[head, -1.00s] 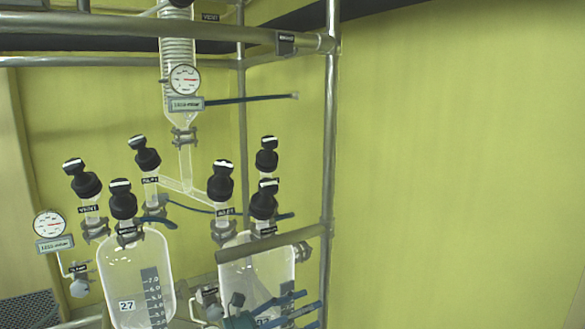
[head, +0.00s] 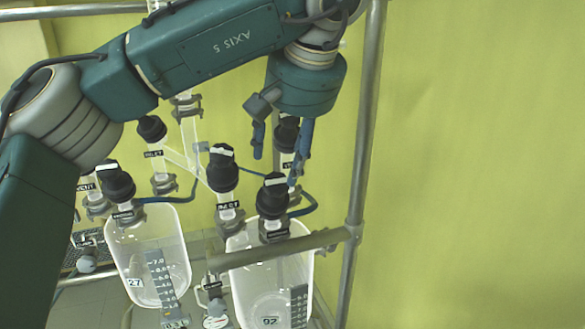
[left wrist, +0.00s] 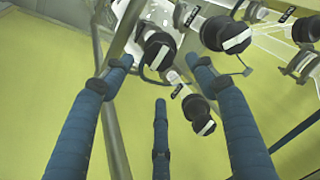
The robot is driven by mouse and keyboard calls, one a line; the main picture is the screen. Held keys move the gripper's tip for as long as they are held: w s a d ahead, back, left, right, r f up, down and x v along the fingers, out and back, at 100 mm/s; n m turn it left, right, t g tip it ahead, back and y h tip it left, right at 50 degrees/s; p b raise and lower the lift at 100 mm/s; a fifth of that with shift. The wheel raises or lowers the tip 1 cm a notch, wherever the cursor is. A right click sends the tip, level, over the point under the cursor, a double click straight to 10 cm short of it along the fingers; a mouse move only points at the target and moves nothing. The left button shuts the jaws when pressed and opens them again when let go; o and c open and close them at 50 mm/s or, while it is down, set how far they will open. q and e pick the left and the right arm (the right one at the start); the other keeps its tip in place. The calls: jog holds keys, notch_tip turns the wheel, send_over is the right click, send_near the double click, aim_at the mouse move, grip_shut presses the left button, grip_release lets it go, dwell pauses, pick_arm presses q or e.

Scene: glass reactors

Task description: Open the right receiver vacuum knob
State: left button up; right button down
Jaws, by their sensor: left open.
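The right receiver (head: 300,268) is a clear glass vessel with several black knobs above it, each with a white bar on top. A front knob (head: 273,195), which looks like the vacuum one, stands on its lid; its label is too small to read surely. A left knob (head: 222,170) and a rear knob (head: 287,132) stand beside it. My left gripper (head: 281,165) hangs open and empty just above and behind the front knob, partly covering the rear knob. My right gripper is not in view.
A left receiver (head: 150,255) with its own black knobs stands to the left. A metal frame post (head: 362,170) rises close to the right, and a crossbar (head: 280,250) passes before the right receiver. Blue hoses run between the knobs. The yellow wall side is free.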

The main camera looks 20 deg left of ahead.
aim_at(277, 181)
pick_arm(q)
jog(key=x, duration=0.2)
jog(key=p+x, duration=0.1)
jog(key=x, duration=0.1)
jog(key=shift+s+a, duration=0.2)
jog(key=shift+s, duration=0.2)
jog(key=shift+w+x, duration=0.25)
jog(key=shift+x, duration=0.9)
jog(key=shift+w+d+f, duration=0.1)
jog(key=shift+w+f, duration=0.1)
jog(key=shift+f, duration=0.05)
jog(key=shift+s, duration=0.15)
jog(key=shift+c, duration=0.5)
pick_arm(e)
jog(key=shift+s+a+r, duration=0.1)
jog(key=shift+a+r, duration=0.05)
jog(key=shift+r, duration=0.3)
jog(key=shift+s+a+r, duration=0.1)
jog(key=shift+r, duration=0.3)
pick_arm(q)
jog(key=c, duration=1)
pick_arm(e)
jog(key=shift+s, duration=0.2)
